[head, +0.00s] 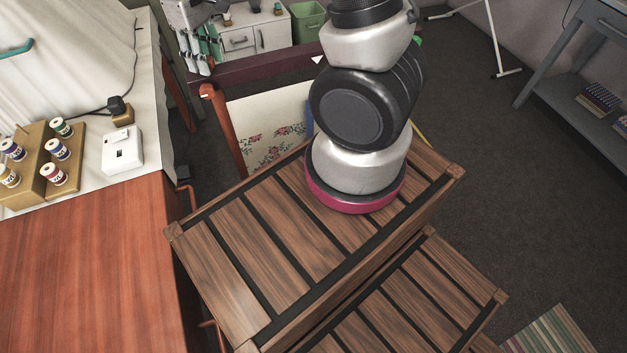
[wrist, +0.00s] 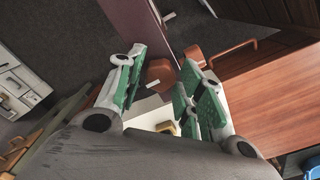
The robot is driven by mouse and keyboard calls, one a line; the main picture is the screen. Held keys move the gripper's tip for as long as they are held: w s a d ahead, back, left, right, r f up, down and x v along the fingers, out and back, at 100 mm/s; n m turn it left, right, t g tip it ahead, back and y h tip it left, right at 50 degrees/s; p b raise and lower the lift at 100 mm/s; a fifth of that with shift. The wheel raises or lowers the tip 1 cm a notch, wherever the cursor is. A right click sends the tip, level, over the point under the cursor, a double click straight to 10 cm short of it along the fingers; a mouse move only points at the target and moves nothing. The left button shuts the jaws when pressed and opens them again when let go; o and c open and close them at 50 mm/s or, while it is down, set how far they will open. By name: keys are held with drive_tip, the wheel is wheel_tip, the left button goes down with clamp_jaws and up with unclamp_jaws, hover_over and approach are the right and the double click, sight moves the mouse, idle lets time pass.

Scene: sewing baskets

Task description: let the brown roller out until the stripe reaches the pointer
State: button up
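The brown roller (head: 225,130) runs along the left edge of a cream cloth (head: 262,115) with pink flowers; its rounded end also shows in the wrist view (wrist: 160,73). A small white triangle, likely the pointer (head: 317,60), lies by the maroon bar (head: 262,68); a white mark also shows on that bar in the wrist view (wrist: 168,17). My gripper (head: 207,50), with green finger pads, is above the roller's far end. Its fingers are apart in the wrist view (wrist: 158,88), with nothing visibly held.
A white cabinet (head: 250,38) and a green bin (head: 308,20) stand behind. Grey shelving (head: 570,85) is at right, with open dark floor before it.

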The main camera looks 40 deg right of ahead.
drive_tip(key=c, duration=0.4)
drive_tip(key=shift+n, duration=0.9)
drive_tip(key=shift+n, duration=1)
drive_tip(key=shift+n, duration=0.9)
drive_tip(key=shift+n, duration=0.9)
